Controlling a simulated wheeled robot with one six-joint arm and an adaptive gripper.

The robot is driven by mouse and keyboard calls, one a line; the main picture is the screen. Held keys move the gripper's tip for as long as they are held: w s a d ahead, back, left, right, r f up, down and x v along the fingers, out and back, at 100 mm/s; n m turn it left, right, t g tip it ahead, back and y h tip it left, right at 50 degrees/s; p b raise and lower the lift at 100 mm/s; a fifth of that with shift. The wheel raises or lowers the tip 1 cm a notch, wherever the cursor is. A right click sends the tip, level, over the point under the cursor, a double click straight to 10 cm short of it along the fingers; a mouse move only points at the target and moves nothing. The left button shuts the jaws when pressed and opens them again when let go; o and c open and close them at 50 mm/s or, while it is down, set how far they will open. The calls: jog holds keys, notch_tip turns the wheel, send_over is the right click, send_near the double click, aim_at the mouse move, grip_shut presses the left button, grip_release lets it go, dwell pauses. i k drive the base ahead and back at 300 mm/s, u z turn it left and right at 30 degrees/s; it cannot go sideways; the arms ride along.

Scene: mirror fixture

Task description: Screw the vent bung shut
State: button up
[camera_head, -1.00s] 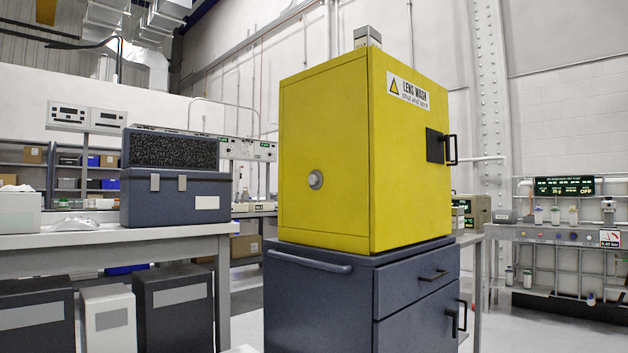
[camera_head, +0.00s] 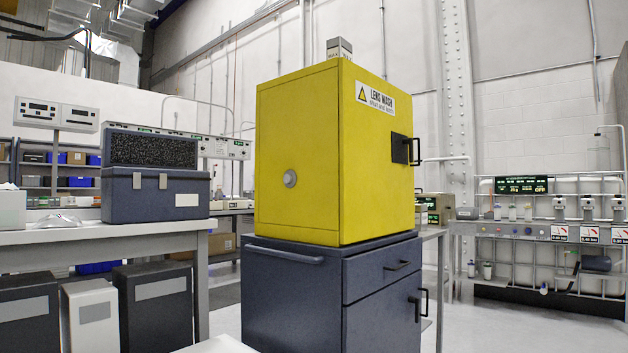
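A round grey bung-like fitting (camera_head: 290,178) sits on the left side face of a yellow cabinet (camera_head: 300,130) labelled "LENS WASH". I cannot tell from here whether this is the vent bung, or whether it is screwed tight. The yellow cabinet stands on a dark blue drawer unit (camera_head: 290,300). A black handle (camera_head: 414,150) is on the cabinet's right-hand face, which appears closed. My gripper is not in view.
A grey bench (camera_head: 120,240) with a dark blue case (camera_head: 155,196) stands at left, with several bins below. A rack with gauges and displays (camera_head: 540,230) stands at the back right. Open floor (camera_head: 480,325) lies right of the drawer unit.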

aim_at(288, 179)
jog(key=z, duration=0.4)
jog(key=k, duration=0.8)
jog(key=u, duration=0.6)
jog(key=i, duration=0.95)
jog(key=u, duration=1)
jog(key=i, duration=1.65)
jog(key=z, duration=0.15)
